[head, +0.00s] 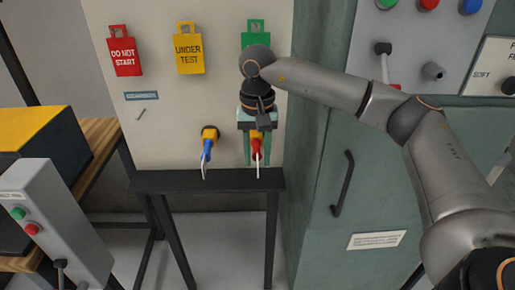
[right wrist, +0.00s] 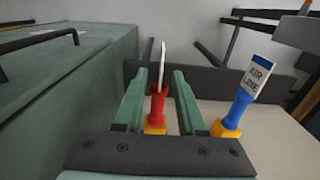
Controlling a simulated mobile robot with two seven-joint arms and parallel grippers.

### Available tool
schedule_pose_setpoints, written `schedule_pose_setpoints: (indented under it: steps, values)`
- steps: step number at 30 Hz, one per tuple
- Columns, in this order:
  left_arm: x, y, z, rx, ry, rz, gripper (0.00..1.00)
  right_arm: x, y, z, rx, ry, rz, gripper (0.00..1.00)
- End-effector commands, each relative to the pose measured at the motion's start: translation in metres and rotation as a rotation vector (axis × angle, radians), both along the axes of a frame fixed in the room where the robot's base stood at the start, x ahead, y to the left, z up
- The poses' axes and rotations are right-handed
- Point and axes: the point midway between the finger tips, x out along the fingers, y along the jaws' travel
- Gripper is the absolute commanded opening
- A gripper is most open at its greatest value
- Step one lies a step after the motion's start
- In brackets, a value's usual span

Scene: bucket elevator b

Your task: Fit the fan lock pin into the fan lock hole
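A red-handled piece (head: 257,141) with a yellow base and a pale tag, possibly the fan lock pin, sits at the pale panel above the dark shelf. Its tag is edge-on, so I cannot read it. My right gripper (head: 254,160) is there, its two green fingers on either side of the red handle. In the right wrist view, the right gripper (right wrist: 159,78) is open, with gaps between its fingers and the red handle (right wrist: 157,105). I cannot make out the fan lock hole. My left gripper is not in view.
A blue handle (head: 207,147) in a yellow base, tagged "AIR LINE", is just left. The dark shelf (head: 160,182) runs below. Red, yellow (head: 189,48) and green tags hang above. A green cabinet (head: 350,215) with a handle stands right, a control box (head: 50,215) left.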

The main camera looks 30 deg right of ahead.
Motion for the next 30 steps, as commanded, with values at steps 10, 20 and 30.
schedule_pose_setpoints:
  steps: [10,20,30]
  values:
    - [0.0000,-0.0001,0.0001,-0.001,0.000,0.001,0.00,-0.0001,-0.0002,0.0000,0.001,0.001,0.000,0.18]
    - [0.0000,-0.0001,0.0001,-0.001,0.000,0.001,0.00,-0.0001,-0.0002,0.0002,0.001,0.001,0.000,0.00]
    - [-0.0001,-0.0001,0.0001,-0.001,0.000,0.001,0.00,-0.0001,-0.0002,0.0002,0.000,0.000,0.000,0.00]
